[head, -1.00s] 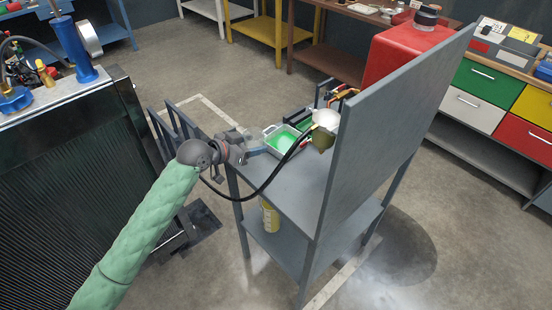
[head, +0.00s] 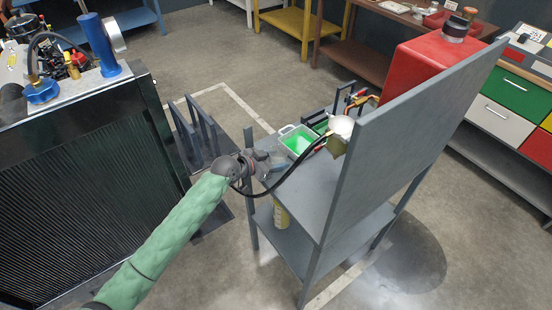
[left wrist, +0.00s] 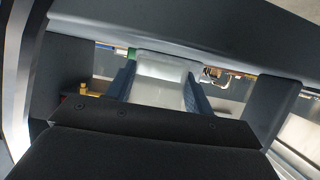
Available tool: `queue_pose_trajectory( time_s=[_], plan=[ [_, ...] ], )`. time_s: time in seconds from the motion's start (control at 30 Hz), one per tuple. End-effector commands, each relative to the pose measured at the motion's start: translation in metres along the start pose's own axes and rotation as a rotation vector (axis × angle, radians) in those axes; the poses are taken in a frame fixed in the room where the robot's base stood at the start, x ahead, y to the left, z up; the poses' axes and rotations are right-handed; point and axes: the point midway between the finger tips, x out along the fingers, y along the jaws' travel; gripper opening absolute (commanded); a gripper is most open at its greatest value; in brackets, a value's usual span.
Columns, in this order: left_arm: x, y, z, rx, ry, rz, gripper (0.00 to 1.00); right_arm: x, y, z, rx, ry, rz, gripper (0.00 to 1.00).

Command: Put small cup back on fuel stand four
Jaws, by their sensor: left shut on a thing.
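My left gripper (head: 280,162) is at the left edge of the grey stand (head: 313,190), close to its top shelf. In the left wrist view, its blue fingers (left wrist: 160,85) are shut on a pale, translucent small cup (left wrist: 160,68). The cup is hard to make out in the head view, where the gripper hides most of it. No number is readable on the stand. My right gripper is out of view.
A tray with green liquid (head: 298,140) and a white bowl-like vessel (head: 341,125) stand on the top shelf. A black hose (head: 300,165) curves past my gripper. A yellow can (head: 281,214) is on the lower shelf. A large radiator (head: 85,150) stands left.

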Motion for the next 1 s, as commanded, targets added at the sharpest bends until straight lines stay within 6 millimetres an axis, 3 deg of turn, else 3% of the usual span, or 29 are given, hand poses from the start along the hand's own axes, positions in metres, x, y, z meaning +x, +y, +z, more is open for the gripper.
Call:
queue_pose_trajectory(
  time_s=[0.57,0.6,0.7,1.0],
  plan=[
    [0.0033,0.0002,0.0074,0.000,0.001,0.000,0.31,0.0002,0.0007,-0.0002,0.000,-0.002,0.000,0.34],
    [0.0032,0.0003,0.0070,0.000,0.001,0.000,0.56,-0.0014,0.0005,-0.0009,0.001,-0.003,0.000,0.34],
    [0.0031,0.0003,0.0068,0.000,0.001,0.000,0.74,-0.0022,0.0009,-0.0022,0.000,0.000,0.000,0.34],
    [0.0029,0.0003,0.0064,0.000,0.001,0.000,0.74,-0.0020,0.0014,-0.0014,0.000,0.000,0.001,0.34]
  ],
)
